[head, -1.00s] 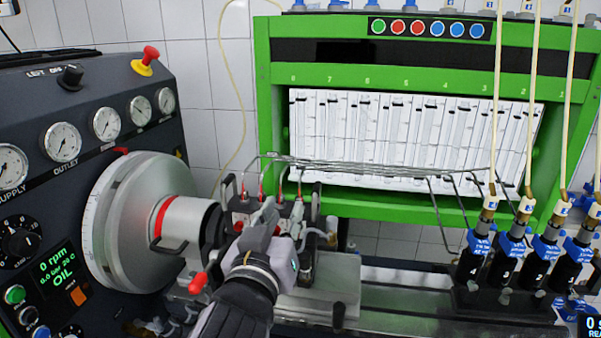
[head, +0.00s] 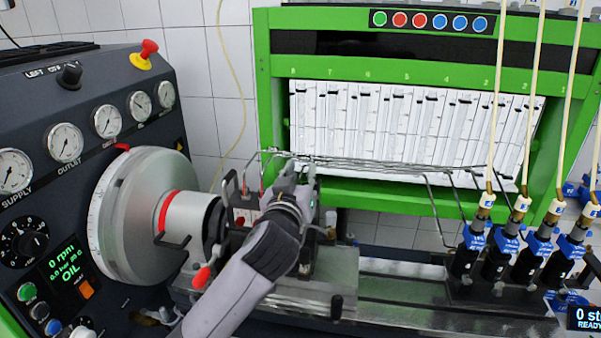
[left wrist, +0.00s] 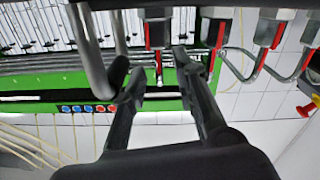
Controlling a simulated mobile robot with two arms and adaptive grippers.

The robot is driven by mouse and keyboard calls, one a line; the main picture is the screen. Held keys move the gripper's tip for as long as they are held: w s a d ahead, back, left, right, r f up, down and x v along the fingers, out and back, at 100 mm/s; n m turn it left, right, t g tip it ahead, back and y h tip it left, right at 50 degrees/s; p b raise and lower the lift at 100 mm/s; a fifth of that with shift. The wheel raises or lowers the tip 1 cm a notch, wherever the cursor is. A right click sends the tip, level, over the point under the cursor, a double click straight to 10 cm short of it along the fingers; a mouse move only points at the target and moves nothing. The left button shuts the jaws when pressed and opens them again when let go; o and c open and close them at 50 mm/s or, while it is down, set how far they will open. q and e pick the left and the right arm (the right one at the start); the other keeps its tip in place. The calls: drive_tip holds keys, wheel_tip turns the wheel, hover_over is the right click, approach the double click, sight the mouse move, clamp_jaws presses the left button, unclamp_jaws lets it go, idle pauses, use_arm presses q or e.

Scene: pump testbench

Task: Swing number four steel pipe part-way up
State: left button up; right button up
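Several thin steel pipes (head: 375,166) run as a bundle from the pump (head: 243,203) to the right. There they bend down toward the black injectors (head: 497,258). The leftmost bent pipe end (head: 433,210) comes down near the leftmost injector; I cannot tell for sure which pipe is number four. My left gripper (head: 297,172) is over the pump's outlets, by the left end of the bundle. In the left wrist view its two fingers (left wrist: 160,68) are apart, with a red-marked pipe end (left wrist: 158,62) between them. Contact is not clear. My right gripper is out of view.
A big grey flywheel (head: 140,215) and the gauge panel (head: 80,140) stand at the left. The green frame (head: 262,95) with measuring tubes (head: 410,130) is behind the pipes. Pale hoses (head: 532,95) hang down to the injectors at the right.

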use_arm(q)
clamp_jaws()
idle(0.8)
